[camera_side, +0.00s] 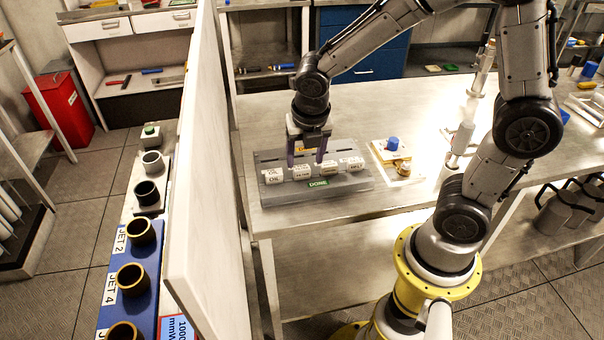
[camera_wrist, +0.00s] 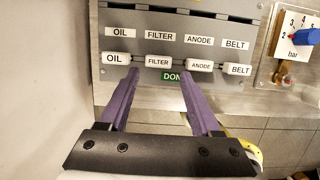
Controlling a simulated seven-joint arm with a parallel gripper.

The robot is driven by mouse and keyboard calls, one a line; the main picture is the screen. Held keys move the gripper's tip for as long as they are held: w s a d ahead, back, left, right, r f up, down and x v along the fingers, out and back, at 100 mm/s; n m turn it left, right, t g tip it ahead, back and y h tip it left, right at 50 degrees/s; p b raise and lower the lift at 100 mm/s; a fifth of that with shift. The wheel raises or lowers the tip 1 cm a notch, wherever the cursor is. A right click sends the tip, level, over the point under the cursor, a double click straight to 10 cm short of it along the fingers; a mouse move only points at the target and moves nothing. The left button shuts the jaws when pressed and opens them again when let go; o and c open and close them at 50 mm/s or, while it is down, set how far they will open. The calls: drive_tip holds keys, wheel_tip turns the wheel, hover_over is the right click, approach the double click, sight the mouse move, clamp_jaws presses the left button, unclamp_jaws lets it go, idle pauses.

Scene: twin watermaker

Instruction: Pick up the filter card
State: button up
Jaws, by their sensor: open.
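The filter card (camera_wrist: 159,62) is a white block marked FILTER in the wrist view. It sits in the grey rack (camera_wrist: 222,20), below a fixed FILTER label, between the OIL card (camera_wrist: 116,59) and the ANODE card (camera_wrist: 200,65). In the side view the row of white cards stands on the rack (camera_side: 352,184), with the filter card (camera_side: 301,172) second from left. My gripper (camera_wrist: 159,76) is open, with two purple fingers and nothing between them. In the wrist view its fingertips appear at either side of the filter card's lower edge. In the side view my gripper (camera_side: 306,160) is above the rack; exact depth is unclear.
The BELT card (camera_wrist: 238,70) is at the right of the row. A green DONE label (camera_side: 318,183) is on the rack's front. A gauge board with a blue knob (camera_side: 392,143) stands right of the rack. A tall white partition (camera_side: 205,150) rises close on the left.

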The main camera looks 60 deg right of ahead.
sight(302, 169)
drive_tip(key=x, duration=0.5)
drive_tip(key=shift+w+r, duration=0.1)
drive_tip(key=shift+w, duration=0.15)
drive_tip(key=c, duration=1)
drive_tip(key=shift+r, duration=0.1)
